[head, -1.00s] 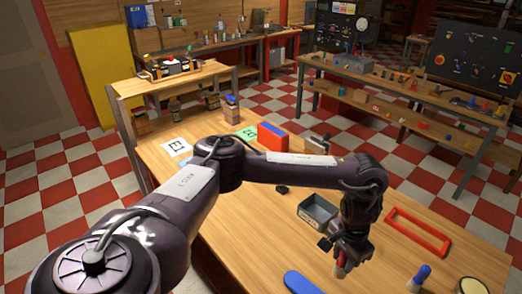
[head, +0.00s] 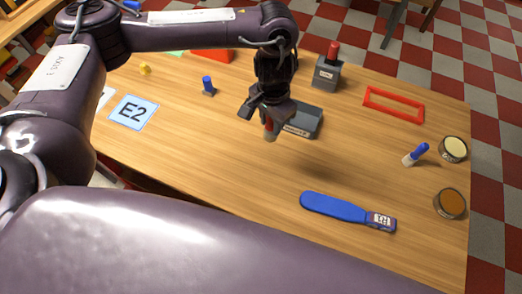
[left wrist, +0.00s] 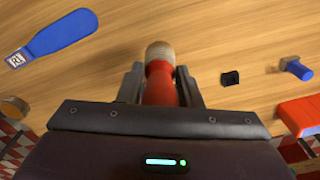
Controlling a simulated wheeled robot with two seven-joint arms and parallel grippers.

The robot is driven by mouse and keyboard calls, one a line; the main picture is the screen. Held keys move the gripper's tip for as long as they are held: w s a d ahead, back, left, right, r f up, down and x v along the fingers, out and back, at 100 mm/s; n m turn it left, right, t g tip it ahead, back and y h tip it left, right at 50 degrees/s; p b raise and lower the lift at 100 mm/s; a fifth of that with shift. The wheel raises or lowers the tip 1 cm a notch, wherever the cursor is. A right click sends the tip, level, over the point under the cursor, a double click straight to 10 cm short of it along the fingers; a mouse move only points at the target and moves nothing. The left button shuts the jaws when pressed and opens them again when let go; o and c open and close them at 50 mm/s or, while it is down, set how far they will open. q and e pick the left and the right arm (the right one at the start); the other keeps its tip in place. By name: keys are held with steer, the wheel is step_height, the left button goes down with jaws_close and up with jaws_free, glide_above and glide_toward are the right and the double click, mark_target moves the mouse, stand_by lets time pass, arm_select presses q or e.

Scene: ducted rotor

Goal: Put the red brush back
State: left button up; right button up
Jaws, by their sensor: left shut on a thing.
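My left gripper (head: 267,122) is shut on the red brush (head: 270,128), whose pale bristle end points down. It is held above the table, in front of and left of the small grey tray (head: 308,122), partly covering it. In the left wrist view the red brush (left wrist: 160,85) sits between the two fingers, its bristle end away from the palm. A grey block (head: 326,74) with a red-topped piece standing in it is behind the tray. My right gripper does not show.
A blue paddle (head: 335,207) lies near the front. A red frame (head: 393,104), a blue-and-white brush (head: 416,153) and two round tins (head: 453,149) are at the right. An E2 card (head: 133,112) and a blue peg (head: 208,86) are at the left.

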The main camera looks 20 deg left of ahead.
mark_target(272, 139)
arm_select(q)
steer(key=f, duration=0.2)
steer(key=f+b, duration=0.1)
steer(key=f, duration=0.4)
steer(key=shift+s+d+f+b, duration=0.2)
steer(key=shift+d+f+b, duration=0.1)
steer(key=shift+f, duration=0.1)
steer(key=f+b, duration=0.2)
steer(key=f, duration=0.3)
steer(key=f+b, duration=0.3)
steer(key=f, duration=0.2)
steer(key=shift+w+a+f, duration=0.15)
steer(key=shift+a+f, duration=0.05)
steer(key=shift+f, duration=0.1)
steer(key=shift+w+r, duration=0.1)
steer(key=shift+r, duration=0.05)
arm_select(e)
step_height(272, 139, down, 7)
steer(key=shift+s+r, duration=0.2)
arm_select(q)
steer(key=o, duration=1.1)
steer(key=shift+f, duration=0.2)
steer(key=shift+c, duration=0.2)
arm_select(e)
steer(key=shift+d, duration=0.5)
